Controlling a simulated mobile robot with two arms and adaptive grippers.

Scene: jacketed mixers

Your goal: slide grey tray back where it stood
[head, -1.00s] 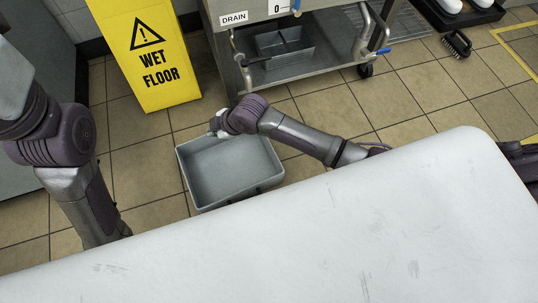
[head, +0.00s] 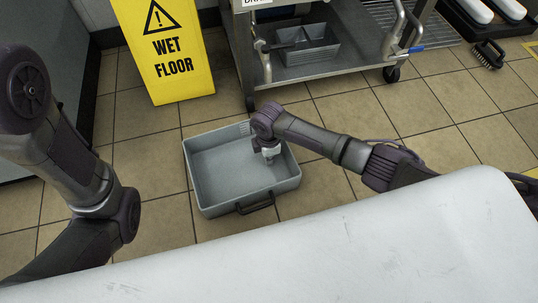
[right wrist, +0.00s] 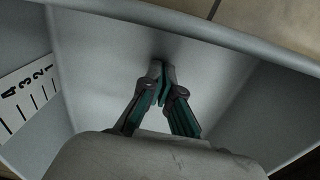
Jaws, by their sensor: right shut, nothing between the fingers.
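The grey tray (head: 193,178), an open rectangular bin with a black handle on its near side, stands on the tiled floor beyond the white surface. My right gripper (head: 269,157) reaches down inside it, toward its right side. In the right wrist view the gripper (right wrist: 160,70) is shut and empty, its tips pointing at a tray wall (right wrist: 205,50); I cannot tell whether they touch. A scale marked with numbers (right wrist: 25,88) shows at the left inside the tray. My left arm comes in from the left, but its gripper is out of view.
A yellow wet floor sign (head: 172,52) stands behind the tray to the left. A wheeled metal cart (head: 345,70) stands behind right, with a smaller grey divided bin (head: 318,55) on its lower shelf. A brush (head: 488,54) lies far right. Floor right of the tray is open.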

